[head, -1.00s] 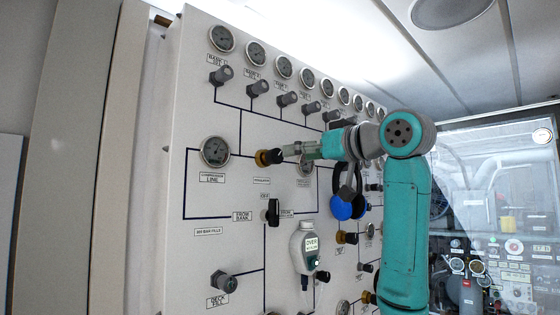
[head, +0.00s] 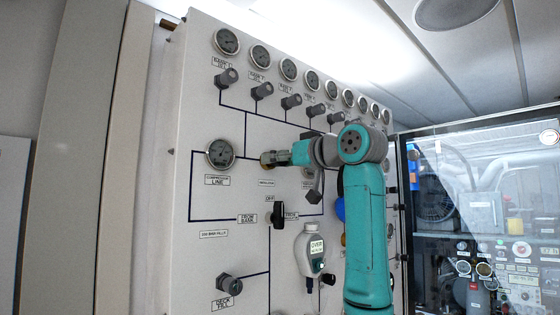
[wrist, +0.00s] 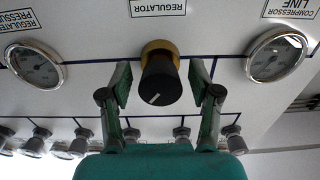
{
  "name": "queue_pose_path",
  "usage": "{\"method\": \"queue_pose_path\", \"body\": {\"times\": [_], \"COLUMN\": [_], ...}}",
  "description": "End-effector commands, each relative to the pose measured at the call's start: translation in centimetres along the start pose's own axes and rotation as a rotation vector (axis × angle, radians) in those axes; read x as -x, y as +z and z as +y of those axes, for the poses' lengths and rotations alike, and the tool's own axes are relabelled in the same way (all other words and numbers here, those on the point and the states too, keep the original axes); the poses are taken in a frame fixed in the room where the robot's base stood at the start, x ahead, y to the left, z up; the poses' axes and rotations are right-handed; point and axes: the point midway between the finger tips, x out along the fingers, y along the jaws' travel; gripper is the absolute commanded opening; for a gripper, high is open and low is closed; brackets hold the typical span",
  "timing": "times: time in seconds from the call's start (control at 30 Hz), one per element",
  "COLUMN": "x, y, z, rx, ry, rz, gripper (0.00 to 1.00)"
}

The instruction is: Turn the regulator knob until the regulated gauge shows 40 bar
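The regulator knob (wrist: 158,82) is black with a white pointer line and a brass collar, mounted on the panel under the upside-down REGULATOR label. My gripper (wrist: 159,84) is open, one finger on each side of the knob, with a visible gap on both sides. In the head view my gripper (head: 275,158) is at the knob and mostly covers it. The regulated pressure gauge (wrist: 33,66) shows at the left of the wrist view; its needle reading is too small to tell. In the head view my arm mostly hides this gauge.
The compressor line gauge (head: 220,154) sits left of the knob; it also shows in the wrist view (wrist: 275,55). A row of bank gauges and grey valves (head: 257,90) runs above.

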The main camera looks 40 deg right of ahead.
Motion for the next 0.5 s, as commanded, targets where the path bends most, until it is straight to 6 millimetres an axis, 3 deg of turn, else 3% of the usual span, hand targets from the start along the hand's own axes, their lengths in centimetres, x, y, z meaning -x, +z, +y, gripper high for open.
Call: {"method": "queue_pose_path", "body": {"times": [0.03,0.2,0.5], "x": [0.01,0.02,0.01], "y": [0.00,0.00,0.00], "z": [0.00,0.00,0.02], "rx": [0.000,0.000,0.049], "ry": [0.000,0.000,0.000], "rz": [0.000,0.000,0.000], "gripper": [0.45,0.04,0.04]}}
